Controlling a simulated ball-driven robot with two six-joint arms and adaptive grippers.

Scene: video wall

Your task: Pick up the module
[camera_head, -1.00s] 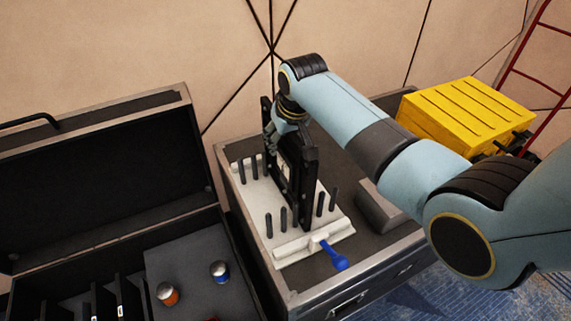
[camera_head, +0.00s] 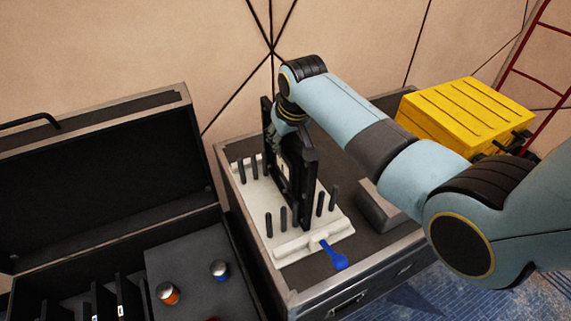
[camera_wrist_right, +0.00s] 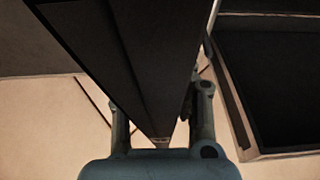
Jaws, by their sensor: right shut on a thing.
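The module (camera_head: 307,186) is a black upright panel with a frame, standing on the white base (camera_head: 310,241) with black pegs on top of the case. My right gripper (camera_head: 280,135) is at the upper part of the module, shut on it. In the right wrist view the module (camera_wrist_right: 125,60) fills the middle as a dark slab between the two fingers (camera_wrist_right: 160,125). Whether its lower edge touches the base is hard to tell. My left gripper is not in view.
A blue-handled tool (camera_head: 334,256) lies at the base's front. A grey block (camera_head: 380,208) sits to the right. A yellow case (camera_head: 465,115) and red ladder stand behind.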

